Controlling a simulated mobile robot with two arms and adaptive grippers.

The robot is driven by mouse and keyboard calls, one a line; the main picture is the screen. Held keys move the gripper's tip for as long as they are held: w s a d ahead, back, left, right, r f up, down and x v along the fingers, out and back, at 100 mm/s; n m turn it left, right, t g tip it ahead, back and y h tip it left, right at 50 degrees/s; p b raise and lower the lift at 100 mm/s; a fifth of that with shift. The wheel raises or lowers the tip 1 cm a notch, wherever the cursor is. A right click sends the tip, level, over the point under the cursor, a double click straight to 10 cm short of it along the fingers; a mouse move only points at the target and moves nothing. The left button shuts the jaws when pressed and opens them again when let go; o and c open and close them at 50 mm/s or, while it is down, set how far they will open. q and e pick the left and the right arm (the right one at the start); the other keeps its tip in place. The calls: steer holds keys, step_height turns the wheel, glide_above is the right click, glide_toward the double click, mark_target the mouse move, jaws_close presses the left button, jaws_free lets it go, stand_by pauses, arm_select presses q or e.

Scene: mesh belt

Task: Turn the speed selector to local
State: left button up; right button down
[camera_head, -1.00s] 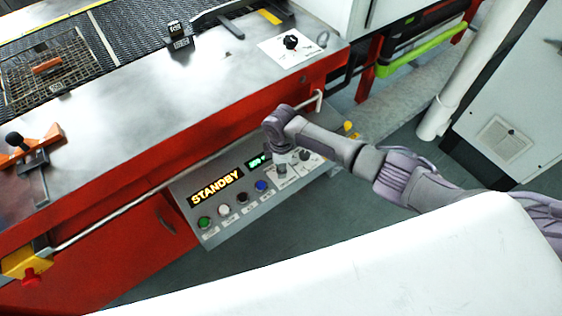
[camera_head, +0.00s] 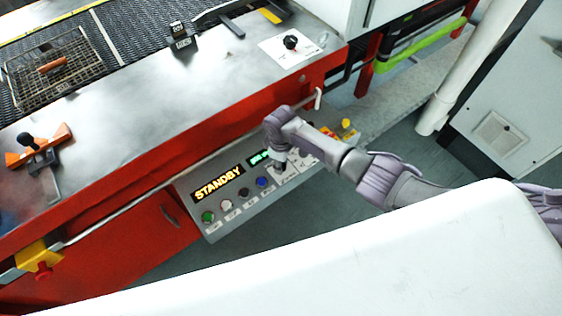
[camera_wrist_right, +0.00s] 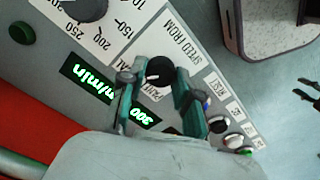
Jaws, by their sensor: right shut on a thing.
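The speed selector is a small black round knob (camera_wrist_right: 159,69) on a white label plate (camera_wrist_right: 176,35) reading "SPEED FROM". Words on either side of it are partly hidden by the fingers; one ends in "AL". A pale mark shows on the knob's lower edge, but I cannot tell for sure which word it points to. My right gripper (camera_wrist_right: 154,80) has a finger on each side of the knob and is shut on it. In the head view my right gripper (camera_head: 279,166) reaches down onto the grey control panel (camera_head: 222,230) and hides the knob. My left gripper is not in view.
The panel carries an amber "STANDBY" display (camera_head: 218,184), a green speed display (camera_head: 259,158) and a row of push buttons, including a blue one (camera_head: 262,182). A larger black knob (camera_wrist_right: 85,8) with a number scale sits beside the label. A bent rod (camera_head: 317,98) stands close behind my arm.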

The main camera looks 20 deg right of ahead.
stand_by(0.3)
steer(key=c, duration=0.8)
jaws_free()
steer(key=shift+r, duration=0.15)
step_height(320, 180, up, 12)
